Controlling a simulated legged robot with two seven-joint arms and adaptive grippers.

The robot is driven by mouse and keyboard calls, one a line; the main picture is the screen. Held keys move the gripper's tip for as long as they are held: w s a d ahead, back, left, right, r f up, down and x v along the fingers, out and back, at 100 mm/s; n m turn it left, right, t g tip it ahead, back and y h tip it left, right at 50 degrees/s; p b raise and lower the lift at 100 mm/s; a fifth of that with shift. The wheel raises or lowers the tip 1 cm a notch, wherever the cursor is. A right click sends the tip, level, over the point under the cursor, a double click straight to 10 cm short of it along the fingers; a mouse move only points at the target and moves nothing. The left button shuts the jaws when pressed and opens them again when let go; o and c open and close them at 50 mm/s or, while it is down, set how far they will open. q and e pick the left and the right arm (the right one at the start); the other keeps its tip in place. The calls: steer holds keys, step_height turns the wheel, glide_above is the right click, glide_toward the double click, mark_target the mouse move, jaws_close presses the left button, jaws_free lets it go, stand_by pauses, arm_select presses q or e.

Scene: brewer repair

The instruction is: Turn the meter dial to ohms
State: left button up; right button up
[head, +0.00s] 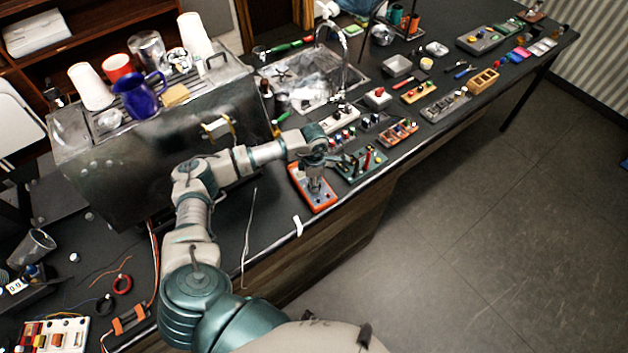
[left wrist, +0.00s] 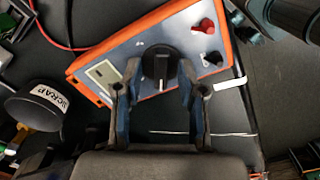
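The meter (head: 322,204) is an orange-cased box with a grey-blue face. It lies near the front edge of the bench, below my left gripper (head: 314,186). In the left wrist view the meter (left wrist: 118,55) shows a round black dial (left wrist: 160,66) with a pale pointer line, a small display window, and red and black knobs or plugs on its right part. My left gripper (left wrist: 161,80) is open, its two fingertips on either side of the dial. A narrow gap seems to show at each side; contact is hard to tell. The dial markings are not readable. My right gripper is not in view.
A steel brewer (head: 150,150) with cups on top stands left of the meter. A green block (head: 362,165) with red parts is close on its right. A black "SCRAP" container (left wrist: 36,104) shows in the left wrist view. Floor lies beyond the bench edge.

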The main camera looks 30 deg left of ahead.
arm_select(q)
jaws_close()
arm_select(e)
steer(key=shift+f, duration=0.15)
arm_select(q)
steer(key=m+b, duration=0.3)
steer(key=shift+f+m+b, duration=0.15)
steer(key=shift+m+b, duration=0.25)
steer(key=m+b, duration=0.4)
steer(key=m, duration=0.2)
steer(key=shift+w+b, duration=0.1)
steer(key=shift+b, duration=0.3)
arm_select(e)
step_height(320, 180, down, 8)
arm_select(q)
steer(key=m+b, duration=0.3)
steer(key=m, duration=0.3)
steer(key=shift+m+b, duration=0.75)
steer(key=shift+m, duration=0.35)
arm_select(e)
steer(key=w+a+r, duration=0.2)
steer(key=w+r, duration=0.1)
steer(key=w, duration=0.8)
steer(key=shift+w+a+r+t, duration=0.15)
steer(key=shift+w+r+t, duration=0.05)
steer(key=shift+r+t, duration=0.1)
